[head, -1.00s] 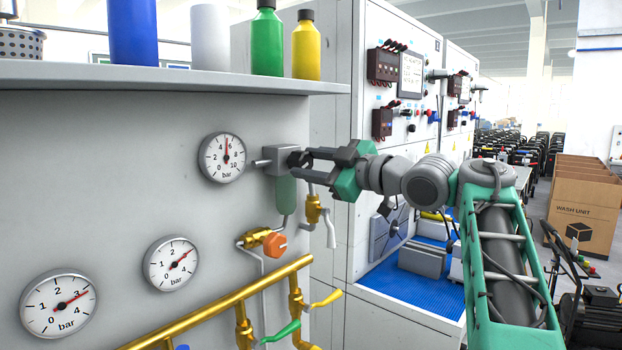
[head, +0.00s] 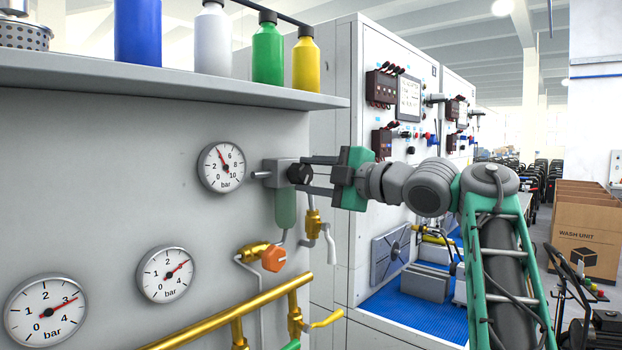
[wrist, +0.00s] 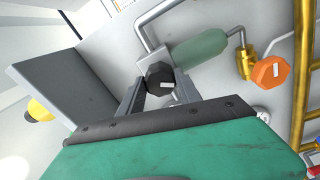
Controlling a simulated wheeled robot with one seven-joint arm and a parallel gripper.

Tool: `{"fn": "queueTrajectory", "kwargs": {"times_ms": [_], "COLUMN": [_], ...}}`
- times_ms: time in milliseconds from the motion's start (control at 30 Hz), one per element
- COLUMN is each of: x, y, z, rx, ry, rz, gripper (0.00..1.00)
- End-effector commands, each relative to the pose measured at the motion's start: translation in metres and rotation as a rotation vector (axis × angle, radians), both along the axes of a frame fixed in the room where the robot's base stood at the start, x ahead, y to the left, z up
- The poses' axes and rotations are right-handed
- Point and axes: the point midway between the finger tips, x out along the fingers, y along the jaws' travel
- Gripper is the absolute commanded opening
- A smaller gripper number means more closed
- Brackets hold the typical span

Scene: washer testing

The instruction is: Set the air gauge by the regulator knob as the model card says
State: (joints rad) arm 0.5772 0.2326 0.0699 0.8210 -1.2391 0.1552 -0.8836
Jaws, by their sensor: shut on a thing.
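The black regulator knob (head: 299,174) sits on the grey regulator block (head: 278,172) with a green bowl (head: 285,210) below it. My gripper (head: 318,175) is shut on the knob, one finger above and one below. The wrist view also shows the black knob (wrist: 159,79), with a white mark, between my fingers. The air gauge (head: 222,167), a white 0 to 10 bar dial, is left of the regulator. Its red needle points up and left, between 4 and 6 and nearer 4. I cannot make out a readable model card.
Two smaller-range gauges (head: 165,274) (head: 45,311) are lower left. An orange knob (head: 274,259) and brass pipe (head: 240,310) with valve levers lie below the regulator. A shelf (head: 200,85) with bottles overhangs. A machine panel (head: 400,100) stands behind my arm.

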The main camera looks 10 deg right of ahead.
Motion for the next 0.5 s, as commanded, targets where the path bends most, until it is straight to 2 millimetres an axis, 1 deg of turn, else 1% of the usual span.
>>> {"fn": "queueTrajectory", "kwargs": {"times_ms": [367, 400, 500], "x": [-0.0001, -0.0001, -0.0001], "y": [-0.0001, -0.0001, -0.0001], "z": [0.0009, 0.0009, 0.0009], "rx": [-0.004, -0.003, -0.003], "ry": [-0.005, -0.005, -0.004], "rz": [-0.001, -0.001, 0.0], "gripper": [0.0, 0.41, 0.49]}}
